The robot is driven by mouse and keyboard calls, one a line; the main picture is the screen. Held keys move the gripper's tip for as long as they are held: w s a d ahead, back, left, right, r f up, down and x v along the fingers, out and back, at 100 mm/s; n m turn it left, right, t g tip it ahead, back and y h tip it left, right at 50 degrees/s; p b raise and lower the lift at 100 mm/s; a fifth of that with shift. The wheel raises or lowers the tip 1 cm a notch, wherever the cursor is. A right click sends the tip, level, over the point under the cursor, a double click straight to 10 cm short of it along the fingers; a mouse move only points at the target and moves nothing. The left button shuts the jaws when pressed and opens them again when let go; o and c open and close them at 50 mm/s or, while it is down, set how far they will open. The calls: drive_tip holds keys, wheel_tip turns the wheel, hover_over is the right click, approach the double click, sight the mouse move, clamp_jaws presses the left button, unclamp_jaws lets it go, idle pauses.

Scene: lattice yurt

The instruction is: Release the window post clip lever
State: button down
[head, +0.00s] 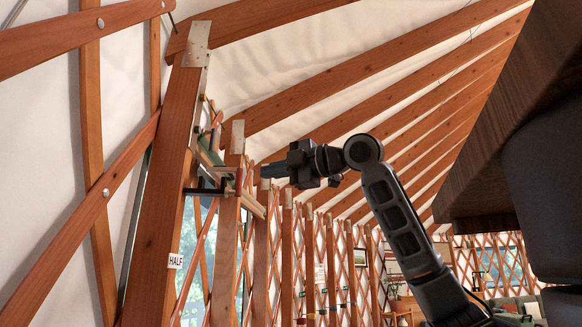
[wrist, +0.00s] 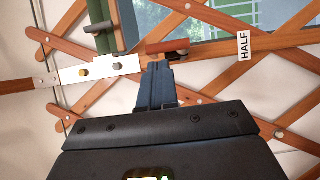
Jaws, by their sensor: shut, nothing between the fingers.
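The tall wooden window post (head: 165,190) stands at the left in the head view and bears a HALF label (head: 175,261). In the wrist view the post (wrist: 215,51) runs across the picture. A small red-brown piece (wrist: 167,46), which may be the clip lever, lies along the post just beyond my fingertips. My gripper (wrist: 157,66) is shut and empty, its tips close to that piece; I cannot tell whether they touch. In the head view my gripper (head: 264,171) is right of the post. The lever is not clear there.
A metal plate (head: 197,45) caps the post; it also shows in the wrist view (wrist: 100,69). A green bar (wrist: 100,25) is beside it. A black bracket (head: 205,191) sticks out from the post. A dark wooden slab (head: 510,130) overhangs at right.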

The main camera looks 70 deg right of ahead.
sight(241, 177)
drive_tip(key=shift+w+d, duration=0.25)
drive_tip(key=shift+w, duration=1.1)
drive_tip(key=shift+w+d, duration=0.2)
drive_tip(key=shift+w, duration=1.15)
drive_tip(key=shift+a, duration=0.1)
drive_tip(key=shift+a, duration=0.1)
